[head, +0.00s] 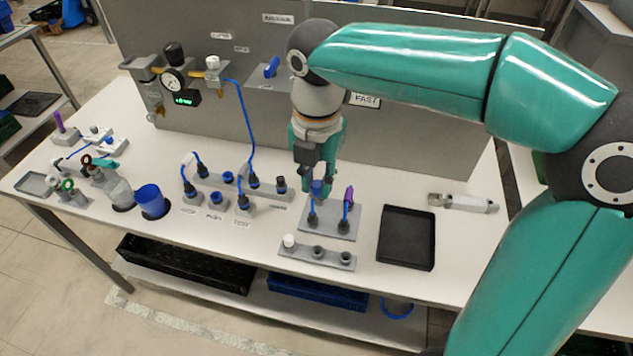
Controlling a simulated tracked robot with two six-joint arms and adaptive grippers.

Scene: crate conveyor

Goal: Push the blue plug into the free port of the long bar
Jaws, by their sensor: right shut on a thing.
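The long grey bar (266,192) lies on the table left of centre, with several ports along it; some hold blue plugs with blue cables. A port with a dark top (280,184) is at its right end; I cannot tell whether it is empty. My right gripper (316,181) points down, right of the bar, above a grey plate. It is shut on the blue plug (317,188), which is partly hidden by the fingers. A blue cable runs down from the plug toward a black socket on the plate. My left gripper is not in view.
The grey plate (330,234) also carries a purple plug (348,196) on a cable. In front is a small rack (300,254). A black tray (406,260) stands at right, a blue cup (152,200) at left. A grey panel with a gauge (173,80) rises behind.

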